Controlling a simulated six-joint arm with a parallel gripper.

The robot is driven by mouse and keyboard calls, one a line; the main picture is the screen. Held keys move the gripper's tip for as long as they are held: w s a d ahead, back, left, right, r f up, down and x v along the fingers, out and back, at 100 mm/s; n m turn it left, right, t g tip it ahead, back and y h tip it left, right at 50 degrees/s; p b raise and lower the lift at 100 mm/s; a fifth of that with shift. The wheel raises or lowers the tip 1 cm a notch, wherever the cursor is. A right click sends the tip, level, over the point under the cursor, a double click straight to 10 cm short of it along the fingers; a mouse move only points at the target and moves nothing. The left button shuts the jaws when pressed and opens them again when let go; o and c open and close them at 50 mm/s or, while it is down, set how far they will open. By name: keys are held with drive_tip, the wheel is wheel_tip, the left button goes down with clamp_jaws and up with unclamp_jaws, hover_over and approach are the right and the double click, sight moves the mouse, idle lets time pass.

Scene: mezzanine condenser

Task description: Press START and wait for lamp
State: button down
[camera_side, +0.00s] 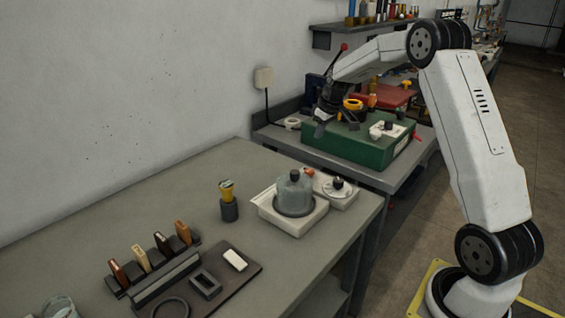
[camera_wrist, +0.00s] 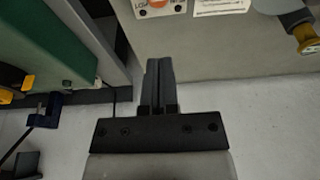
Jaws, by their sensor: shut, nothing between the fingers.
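My gripper (camera_side: 319,128) is at the left edge of the green machine box (camera_side: 365,142) on the far bench in the side view. Its two dark fingers (camera_wrist: 159,75) are together and empty in the wrist view. The green box (camera_wrist: 58,40) lies left of the fingers there. The box carries a white panel (camera_side: 396,131) with a dark round part and a red part (camera_side: 417,137) at its right side. I cannot read a START mark or tell any lamp's state. A pale plate with an orange disc (camera_wrist: 157,4) is cut off at the top of the wrist view.
The near bench (camera_side: 130,210) holds a glass dome (camera_side: 294,190), a small scale (camera_side: 336,189), a brush in a black holder (camera_side: 229,208) and a rack of tools (camera_side: 165,270). A wall stands behind.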

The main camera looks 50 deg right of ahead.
sight(309, 170)
drive_tip(key=x, duration=1.1)
drive_tip(key=shift+s+f, duration=0.2)
drive_tip(key=shift+s, duration=0.15)
drive_tip(key=shift+f, duration=0.75)
drive_tip(key=shift+f, duration=0.1)
